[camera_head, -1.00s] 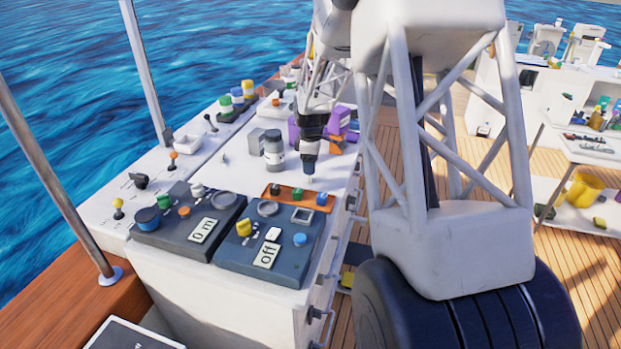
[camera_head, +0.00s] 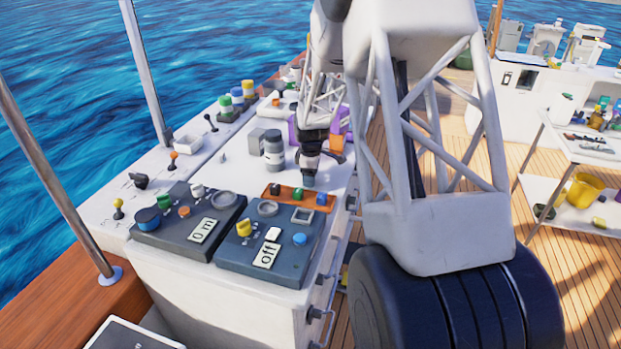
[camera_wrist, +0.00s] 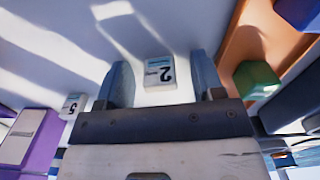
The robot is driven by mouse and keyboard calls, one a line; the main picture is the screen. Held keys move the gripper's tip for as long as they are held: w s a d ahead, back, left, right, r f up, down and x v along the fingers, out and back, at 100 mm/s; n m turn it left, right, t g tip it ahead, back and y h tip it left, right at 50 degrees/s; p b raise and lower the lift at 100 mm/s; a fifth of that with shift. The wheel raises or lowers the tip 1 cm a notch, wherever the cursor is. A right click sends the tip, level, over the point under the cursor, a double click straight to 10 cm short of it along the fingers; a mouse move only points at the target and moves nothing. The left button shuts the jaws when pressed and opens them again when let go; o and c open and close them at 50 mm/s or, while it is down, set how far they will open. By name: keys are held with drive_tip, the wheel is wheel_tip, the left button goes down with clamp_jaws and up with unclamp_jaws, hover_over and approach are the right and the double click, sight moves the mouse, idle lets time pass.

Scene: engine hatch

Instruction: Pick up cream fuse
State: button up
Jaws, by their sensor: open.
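A small cream-white block marked "2" (camera_wrist: 158,72), which looks like the cream fuse, sits on the white top in the wrist view. It lies between the two fingers of my gripper (camera_wrist: 162,80), with a gap on each side. The fingers are apart and not closed on it. In the head view my gripper (camera_head: 308,180) points down, low over the white console top, just behind the orange tray. The block is hidden there by the fingers.
The orange tray (camera_wrist: 226,72) holding a green block (camera_wrist: 258,80) and a blue block (camera_wrist: 300,12) is close on the right in the wrist view. A block marked "5" (camera_wrist: 73,104) and a purple block (camera_wrist: 30,140) are at left. A grey jar (camera_head: 274,150) stands left of my gripper.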

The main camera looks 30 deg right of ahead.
drive_tip(key=shift+c, duration=0.3)
drive_tip(key=c, duration=0.9)
drive_tip(key=shift+r, duration=0.15)
drive_tip(key=shift+c, duration=0.2)
drive_tip(key=shift+r, duration=4.85)
